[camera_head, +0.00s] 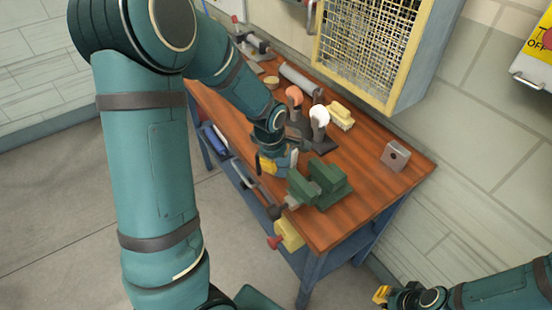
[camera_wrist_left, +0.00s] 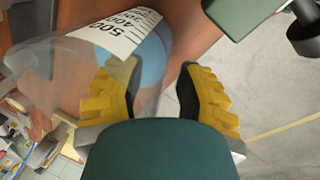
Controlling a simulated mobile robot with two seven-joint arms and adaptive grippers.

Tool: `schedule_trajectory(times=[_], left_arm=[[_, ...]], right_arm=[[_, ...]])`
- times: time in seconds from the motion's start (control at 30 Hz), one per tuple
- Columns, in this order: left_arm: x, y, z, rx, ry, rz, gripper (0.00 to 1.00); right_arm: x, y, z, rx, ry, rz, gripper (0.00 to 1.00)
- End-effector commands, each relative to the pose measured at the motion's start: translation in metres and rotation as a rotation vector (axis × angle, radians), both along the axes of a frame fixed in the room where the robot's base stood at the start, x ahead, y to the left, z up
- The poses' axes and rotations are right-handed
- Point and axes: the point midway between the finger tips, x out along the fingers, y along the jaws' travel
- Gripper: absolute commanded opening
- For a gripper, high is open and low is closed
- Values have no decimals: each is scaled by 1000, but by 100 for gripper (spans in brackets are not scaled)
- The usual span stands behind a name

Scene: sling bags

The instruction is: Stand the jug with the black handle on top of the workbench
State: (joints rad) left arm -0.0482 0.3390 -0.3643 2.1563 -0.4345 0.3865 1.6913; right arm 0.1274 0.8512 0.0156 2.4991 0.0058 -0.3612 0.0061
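The clear jug (camera_wrist_left: 112,38) fills the upper left of the left wrist view. It is tilted in that picture, with a white scale label and something blue at one end. Its black handle cannot be made out. My left gripper (camera_head: 277,165) is over the front edge of the workbench (camera_head: 365,195), left of the green vise. In the wrist view my left gripper (camera_wrist_left: 158,92) has its yellow fingers apart, with a clear gap between them. The jug overlaps the left finger; contact cannot be told. My right gripper (camera_head: 382,295) is at the lower right, away from the bench, its fingers mostly hidden.
The green vise (camera_head: 322,185) stands at the bench's front edge, above a yellow clamp (camera_head: 288,235). A metal block (camera_head: 395,156), a brush (camera_head: 340,116) and a grey cylinder (camera_head: 300,80) lie further back. The top right of the vise is fairly clear. A mesh-fronted cabinet (camera_head: 370,40) hangs behind.

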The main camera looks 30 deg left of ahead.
Motion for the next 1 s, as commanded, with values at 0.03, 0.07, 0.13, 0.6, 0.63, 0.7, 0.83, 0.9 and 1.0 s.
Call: schedule_trajectory(times=[0.03, 0.07, 0.13, 0.6, 0.63, 0.7, 0.83, 0.9, 1.0], left_arm=[[0, 0, 0, 0, 0, 0, 34], [0, 0, 0, 0, 0, 0, 34], [0, 0, 0, 0, 0, 0, 34], [-7, -1, 44, -1, -6, 0, 34], [-8, -1, 51, -1, -7, 0, 34], [-12, -1, 66, -1, -6, 0, 34], [-17, -1, 90, -1, -5, 0, 34], [-20, -1, 101, -1, -5, 0, 34], [-23, -2, 112, -1, -4, 0, 34]], right_arm=[[0, 0, 0, 0, 0, 0, 0], [0, 0, 0, 0, 0, 0, 0], [0, 0, 0, 0, 0, 0, 0], [3, -1, 11, -2, -7, -6, 0], [4, -1, 13, -2, -8, -6, 0], [5, -1, 16, -2, -11, -8, 0], [6, -1, 20, -4, -15, -11, 0], [7, -1, 22, -4, -16, -13, 0], [8, -1, 24, -4, -18, -14, 0]])
